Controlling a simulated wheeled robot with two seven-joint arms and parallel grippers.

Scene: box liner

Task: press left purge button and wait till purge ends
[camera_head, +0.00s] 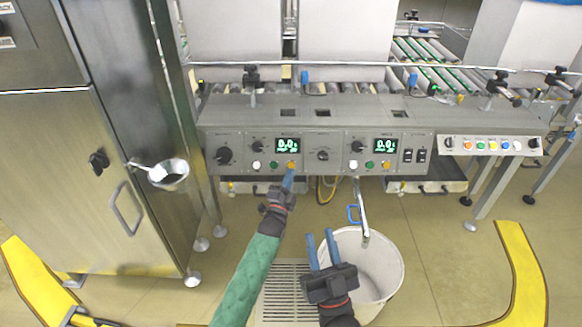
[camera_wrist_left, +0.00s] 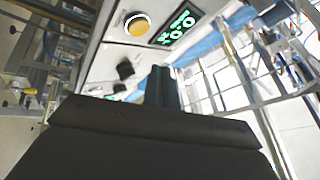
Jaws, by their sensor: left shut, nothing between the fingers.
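The control panel (camera_head: 235,137) holds a left and a right set of dials, displays and buttons. The left set has a white, a green and an orange button (camera_head: 291,165) under a green-lit display (camera_head: 288,145) that seems to read 0.0. Button labels are too small to read. My left gripper (camera_head: 289,174) is shut and empty, its tips just below the orange button; contact cannot be told. In the left wrist view, the orange button (camera_wrist_left: 138,25) shows beyond and left of the shut fingers (camera_wrist_left: 161,75).
The right set has its own display (camera_head: 384,145) and orange button (camera_head: 386,165). A white bucket (camera_head: 385,262) stands under a metal spout (camera_head: 362,212). A steel cabinet (camera_head: 60,190) stands at left. Yellow guards (camera_head: 522,270) lie on the floor.

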